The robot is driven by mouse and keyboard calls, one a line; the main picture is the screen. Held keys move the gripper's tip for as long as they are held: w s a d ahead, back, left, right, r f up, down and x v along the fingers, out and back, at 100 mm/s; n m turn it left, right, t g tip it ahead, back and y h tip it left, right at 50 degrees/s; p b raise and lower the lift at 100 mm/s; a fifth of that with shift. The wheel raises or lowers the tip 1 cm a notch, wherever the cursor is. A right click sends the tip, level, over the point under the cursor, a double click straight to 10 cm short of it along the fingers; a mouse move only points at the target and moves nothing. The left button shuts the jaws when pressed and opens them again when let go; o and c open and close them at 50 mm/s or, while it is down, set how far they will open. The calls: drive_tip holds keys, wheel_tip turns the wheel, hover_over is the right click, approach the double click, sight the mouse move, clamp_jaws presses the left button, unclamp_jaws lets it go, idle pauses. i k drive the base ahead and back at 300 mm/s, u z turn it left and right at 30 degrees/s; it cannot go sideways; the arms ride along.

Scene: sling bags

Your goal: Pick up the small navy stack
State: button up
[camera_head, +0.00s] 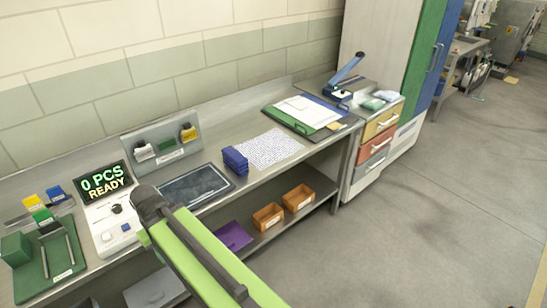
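The small navy stack (235,160) sits on the grey bench top, between the dark flat panel and a white dotted sheet. It looks like several dark blue pieces piled together, and nothing is touching it from above. My green arm (205,258) reaches up from the bottom of the view, with a dark joint at its upper end, left of and nearer than the stack. My gripper's fingers do not show.
A counter display (103,181) reads "0 PCS READY". The dark panel (194,186) lies just left of the stack, the dotted sheet (268,149) just right. Orange bins (268,217) stand on the lower shelf.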

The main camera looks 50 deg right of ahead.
sight(235, 161)
drive_tip(key=i, duration=1)
drive_tip(key=z, duration=0.05)
